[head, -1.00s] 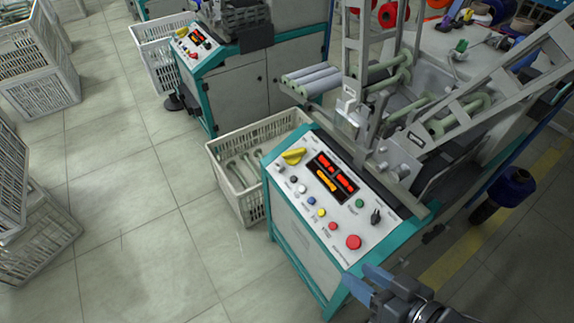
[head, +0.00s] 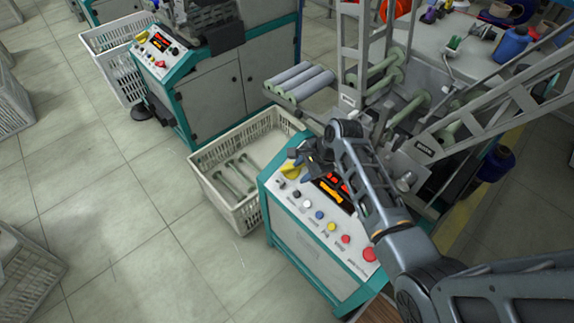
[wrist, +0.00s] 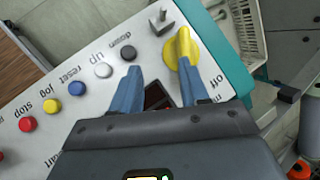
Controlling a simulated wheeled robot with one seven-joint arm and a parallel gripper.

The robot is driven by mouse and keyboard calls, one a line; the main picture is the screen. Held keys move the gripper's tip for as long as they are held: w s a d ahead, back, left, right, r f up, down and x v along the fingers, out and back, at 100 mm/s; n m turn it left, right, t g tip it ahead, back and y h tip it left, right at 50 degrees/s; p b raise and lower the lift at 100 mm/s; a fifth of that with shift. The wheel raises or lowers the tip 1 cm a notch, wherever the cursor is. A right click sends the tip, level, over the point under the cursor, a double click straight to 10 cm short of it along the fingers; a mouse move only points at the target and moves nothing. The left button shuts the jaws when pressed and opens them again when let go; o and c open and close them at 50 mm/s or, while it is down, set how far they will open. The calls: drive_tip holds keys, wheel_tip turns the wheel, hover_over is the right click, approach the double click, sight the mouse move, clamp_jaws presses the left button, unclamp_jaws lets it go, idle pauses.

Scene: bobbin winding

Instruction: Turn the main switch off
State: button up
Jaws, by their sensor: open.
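The main switch, a yellow rotary knob (wrist: 183,48), is on the sloped control panel (wrist: 45,103). In the wrist view it lies just beyond my right fingertip, with an "off" label to its lower right. In the head view the yellow knob (head: 289,171) is partly hidden by my gripper (head: 301,157), which hovers over the panel's upper left. My gripper (wrist: 159,80) is open, its two blue fingers apart with nothing between them. The fingers appear apart from the knob. Whether the right fingertip is level with it I cannot tell.
A grey toggle (wrist: 160,19) stands close beside the knob. Black, white, blue, yellow and red buttons line the panel, with a red emergency knob (head: 369,255) at the right. A crate of bobbins (head: 210,192) stands left of the machine. My arm covers part of the display.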

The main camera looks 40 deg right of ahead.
sight(287, 167)
drive_tip(key=w+d+r+m+y, duration=0.1)
drive_tip(key=w+r, duration=0.1)
drive_tip(key=w, duration=0.2)
drive_tip(key=shift+g, duration=0.3)
drive_tip(key=shift+b+x, duration=0.3)
drive_tip(key=shift+x, duration=3.2)
drive_tip(key=shift+s+a, duration=0.1)
drive_tip(key=shift+s, duration=0.05)
clamp_jaws()
